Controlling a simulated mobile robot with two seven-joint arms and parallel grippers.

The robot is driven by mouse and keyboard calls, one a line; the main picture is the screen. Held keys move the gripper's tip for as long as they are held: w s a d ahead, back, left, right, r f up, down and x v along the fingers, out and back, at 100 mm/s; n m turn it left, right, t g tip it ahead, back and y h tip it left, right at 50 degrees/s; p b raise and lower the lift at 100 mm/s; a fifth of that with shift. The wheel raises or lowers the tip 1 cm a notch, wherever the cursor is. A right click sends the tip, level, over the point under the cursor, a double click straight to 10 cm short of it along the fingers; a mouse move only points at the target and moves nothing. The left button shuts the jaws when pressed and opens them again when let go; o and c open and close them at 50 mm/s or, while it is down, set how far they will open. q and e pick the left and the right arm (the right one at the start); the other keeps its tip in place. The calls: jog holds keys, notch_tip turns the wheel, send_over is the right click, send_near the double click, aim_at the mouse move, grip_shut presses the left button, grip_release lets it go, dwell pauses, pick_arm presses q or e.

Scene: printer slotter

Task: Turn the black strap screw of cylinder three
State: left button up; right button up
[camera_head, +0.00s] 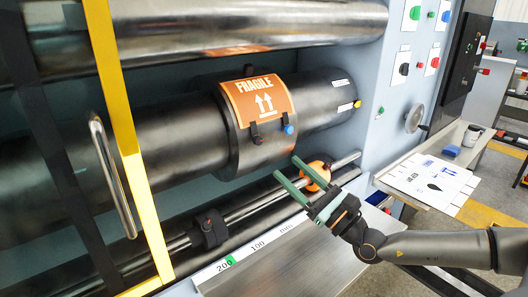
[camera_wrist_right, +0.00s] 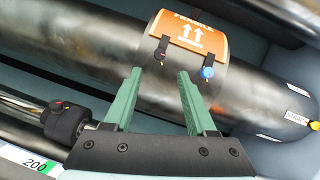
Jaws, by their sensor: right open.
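A large dark cylinder (camera_head: 150,140) runs across the machine, with a black band around it bearing an orange FRAGILE label (camera_head: 264,100). Two short black straps hang below the label. In the right wrist view the left strap (camera_wrist_right: 162,48) and blue knob (camera_wrist_right: 207,72) lie beyond the fingers. My right gripper (camera_head: 284,165) is open and empty, its green fingers pointing at the cylinder from below the straps, apart from them. My left gripper is out of view.
A thin rail carries a black clamp (camera_head: 208,229) and an orange round part (camera_head: 317,175) beside my right fingers. A yellow bar (camera_head: 128,130) and metal handle (camera_head: 112,175) stand at left. A side table (camera_head: 420,190) holds a printed sheet.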

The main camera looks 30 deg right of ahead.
aim_at(260, 142)
jog(key=shift+x, duration=3.85)
jog(key=shift+p+x, duration=0.4)
jog(key=shift+x, duration=0.35)
jog(key=shift+a, duration=0.1)
grip_shut()
